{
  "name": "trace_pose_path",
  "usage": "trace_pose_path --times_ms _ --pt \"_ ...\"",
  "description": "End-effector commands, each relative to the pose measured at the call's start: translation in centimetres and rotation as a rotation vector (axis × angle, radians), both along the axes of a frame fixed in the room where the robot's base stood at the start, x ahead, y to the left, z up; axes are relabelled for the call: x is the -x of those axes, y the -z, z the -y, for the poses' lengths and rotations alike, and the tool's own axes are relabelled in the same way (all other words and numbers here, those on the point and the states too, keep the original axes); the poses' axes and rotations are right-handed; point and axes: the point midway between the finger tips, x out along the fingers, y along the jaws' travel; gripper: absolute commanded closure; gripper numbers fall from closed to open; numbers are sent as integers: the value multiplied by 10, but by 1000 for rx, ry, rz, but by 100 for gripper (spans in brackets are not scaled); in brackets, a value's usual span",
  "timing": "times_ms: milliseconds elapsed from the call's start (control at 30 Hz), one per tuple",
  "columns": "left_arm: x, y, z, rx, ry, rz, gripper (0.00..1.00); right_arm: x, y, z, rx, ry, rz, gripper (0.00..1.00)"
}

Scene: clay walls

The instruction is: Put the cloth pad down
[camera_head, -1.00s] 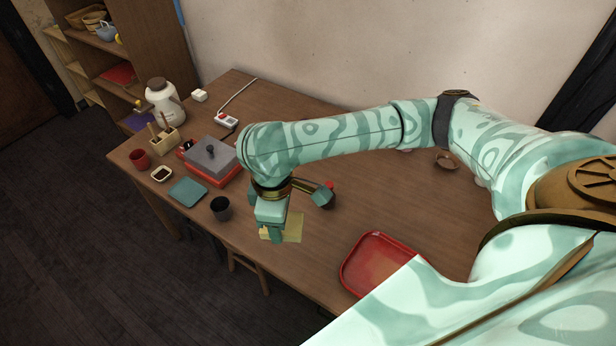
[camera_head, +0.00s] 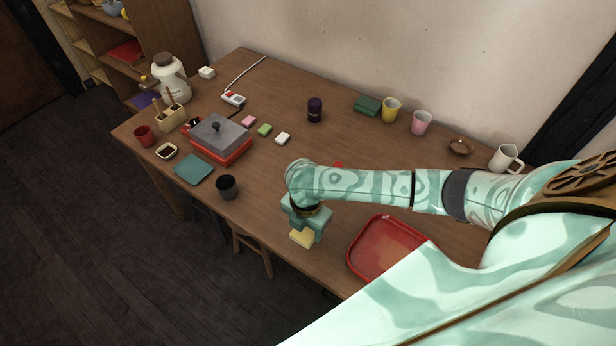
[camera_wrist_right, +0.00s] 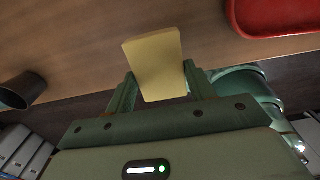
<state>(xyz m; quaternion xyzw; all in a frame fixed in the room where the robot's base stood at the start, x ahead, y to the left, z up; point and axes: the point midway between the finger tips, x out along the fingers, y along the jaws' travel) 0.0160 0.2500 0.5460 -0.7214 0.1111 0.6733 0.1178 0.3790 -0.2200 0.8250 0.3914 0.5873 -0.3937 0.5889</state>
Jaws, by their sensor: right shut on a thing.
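The cloth pad is the pale yellow flat piece (camera_head: 302,238) at my right gripper, near the table's front edge. In the right wrist view the pad (camera_wrist_right: 155,62) stands out between the two fingers, its far end over the wooden table. My right gripper (camera_head: 305,226) is shut on it. Its fingers also show in the right wrist view (camera_wrist_right: 158,92). I cannot tell whether the pad touches the table (camera_head: 350,150). My left gripper is not in view.
A red tray (camera_head: 385,248) lies right of my right gripper, and a dark cup (camera_head: 227,187) stands to its left. Further left are a teal square (camera_head: 194,169) and a red and grey press (camera_head: 220,138). Cups stand along the back. A stool (camera_head: 252,250) is below the front edge.

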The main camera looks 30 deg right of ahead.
Motion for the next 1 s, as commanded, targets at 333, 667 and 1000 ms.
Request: trace_pose_path --times_ms 333,667,1000 --pt "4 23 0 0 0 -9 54 -20 35 20 1 2 0 65" --pt "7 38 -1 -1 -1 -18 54 -22 66 22 2 -1 3 65" --pt "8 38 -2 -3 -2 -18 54 -22 69 22 1 0 3 27"
